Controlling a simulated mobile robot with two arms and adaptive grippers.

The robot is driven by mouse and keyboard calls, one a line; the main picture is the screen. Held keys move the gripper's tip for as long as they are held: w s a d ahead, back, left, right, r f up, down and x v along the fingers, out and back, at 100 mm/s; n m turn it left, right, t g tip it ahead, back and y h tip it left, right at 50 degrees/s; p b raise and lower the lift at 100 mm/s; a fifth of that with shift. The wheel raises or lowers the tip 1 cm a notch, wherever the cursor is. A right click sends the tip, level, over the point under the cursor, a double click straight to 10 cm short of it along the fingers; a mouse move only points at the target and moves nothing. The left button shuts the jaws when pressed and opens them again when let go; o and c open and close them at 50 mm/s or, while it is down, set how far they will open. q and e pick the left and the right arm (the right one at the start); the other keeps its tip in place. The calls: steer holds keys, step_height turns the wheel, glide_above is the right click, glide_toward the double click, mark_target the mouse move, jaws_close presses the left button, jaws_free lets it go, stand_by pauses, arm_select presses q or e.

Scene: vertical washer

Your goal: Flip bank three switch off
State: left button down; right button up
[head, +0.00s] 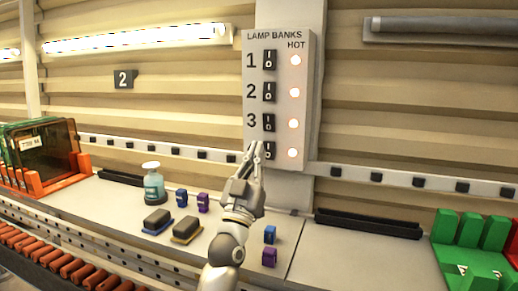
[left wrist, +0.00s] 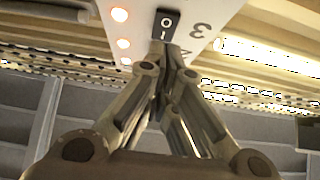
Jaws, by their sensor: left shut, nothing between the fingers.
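The lamp bank panel (head: 281,100) is a pale upright box with numbered black rocker switches and a column of glowing round lights under "HOT". The bank three switch (head: 268,123) is beside the number 3, and the light in its row is lit. That switch also shows in the left wrist view (left wrist: 164,24), just beyond the fingertips. My left gripper (head: 256,150) is shut and empty, its tips in front of the panel at the bottom switch (head: 270,151), which they partly cover. Whether the tips touch the panel cannot be told. My right gripper is out of view.
Below the panel is a workbench with a soap bottle (head: 154,186), two dark sponge-like blocks (head: 187,231) and small blue and purple pieces. A black tray (head: 367,223) and green holders (head: 470,232) stand to the right. The space before the panel is otherwise clear.

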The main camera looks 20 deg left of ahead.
arm_select(q)
steer(key=v, duration=0.2)
steer(key=b+v, duration=0.1)
steer(key=v, duration=0.1)
steer(key=f+b+v, duration=0.1)
steer(key=shift+w+f, duration=0.1)
steer(key=shift+f, duration=0.15)
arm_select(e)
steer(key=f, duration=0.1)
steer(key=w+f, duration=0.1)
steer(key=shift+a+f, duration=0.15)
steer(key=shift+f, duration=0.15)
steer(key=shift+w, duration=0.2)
